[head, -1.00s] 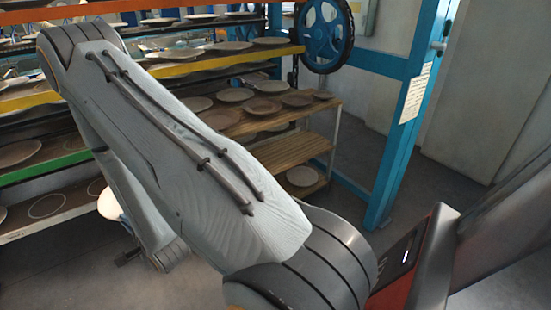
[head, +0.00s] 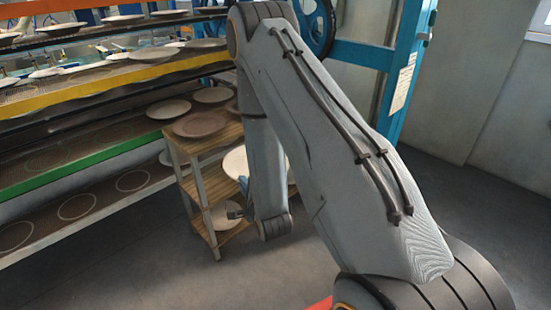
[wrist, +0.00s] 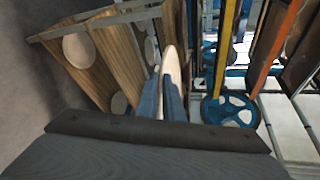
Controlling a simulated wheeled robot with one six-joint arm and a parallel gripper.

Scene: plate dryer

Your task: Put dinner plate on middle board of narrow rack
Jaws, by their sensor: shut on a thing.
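The dinner plate is pale and round; in the wrist view (wrist: 172,68) it stands edge-on between the two blue fingers of my gripper (wrist: 164,92), which is shut on its rim.
A pale plate (head: 225,215) lies on the rack's lowest board. The long dryer, with a yellow rail (head: 110,75) and a green rail (head: 75,162), stands left of the rack. A blue wheel (wrist: 230,110) and blue post (head: 405,70) are nearby. Floor at front is clear.

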